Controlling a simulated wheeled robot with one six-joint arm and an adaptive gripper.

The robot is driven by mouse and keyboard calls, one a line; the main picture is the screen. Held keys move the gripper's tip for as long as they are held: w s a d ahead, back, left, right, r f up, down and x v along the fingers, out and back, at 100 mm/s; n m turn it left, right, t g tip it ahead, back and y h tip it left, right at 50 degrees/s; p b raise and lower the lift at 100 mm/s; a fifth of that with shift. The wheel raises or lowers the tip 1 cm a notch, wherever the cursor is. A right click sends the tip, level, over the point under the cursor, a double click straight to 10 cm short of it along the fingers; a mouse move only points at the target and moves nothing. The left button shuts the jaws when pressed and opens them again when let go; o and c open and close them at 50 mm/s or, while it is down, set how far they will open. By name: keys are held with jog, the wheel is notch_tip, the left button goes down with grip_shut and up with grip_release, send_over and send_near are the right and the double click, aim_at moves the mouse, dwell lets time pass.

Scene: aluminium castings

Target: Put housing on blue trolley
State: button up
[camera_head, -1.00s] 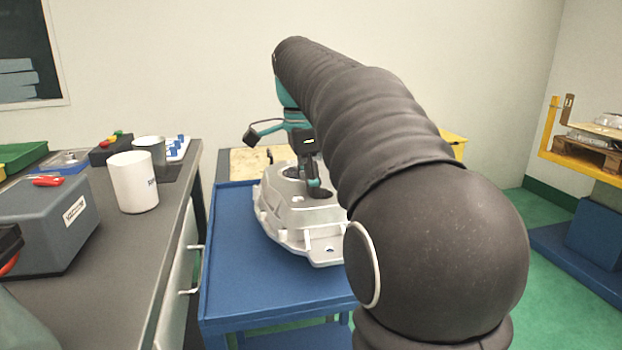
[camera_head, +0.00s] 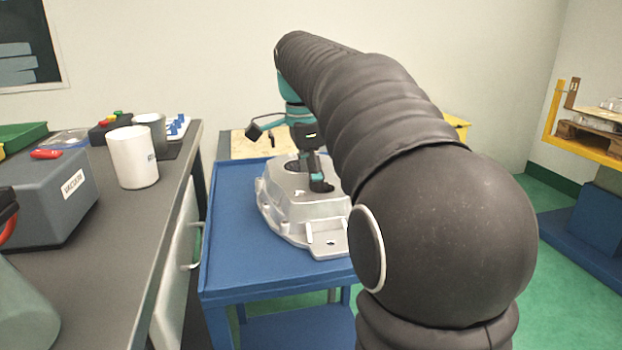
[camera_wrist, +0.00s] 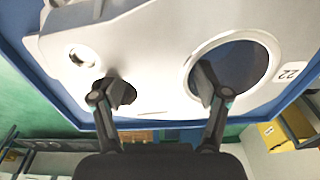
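The housing (camera_head: 290,212) is a silvery aluminium casting with a large round bore and smaller holes. It is over the top of the blue trolley (camera_head: 235,265); I cannot tell whether it touches it. My gripper (camera_head: 315,180) is at its top face. In the wrist view my gripper (camera_wrist: 163,88) has one finger in a small hole and the other in the large bore, around the strip of housing (camera_wrist: 150,50) between them. It looks shut on that strip. My arm hides the housing's right side.
A dark bench (camera_head: 120,240) stands close along the trolley's left, carrying a white cup (camera_head: 133,160) and a grey box (camera_head: 45,200). A yellow stand (camera_head: 580,145) with a wooden pallet is at the right. Blue trolley surface is free left of the housing.

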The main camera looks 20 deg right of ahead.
aim_at(306, 178)
jog(key=r, duration=0.3)
jog(key=r+p, duration=0.1)
jog(key=r, duration=0.2)
jog(key=a+r+p, duration=0.1)
jog(key=r, duration=0.3)
jog(key=shift+a+r, duration=0.1)
jog(key=shift+r, duration=0.95)
jog(key=shift+s, duration=0.1)
dwell(0.7)
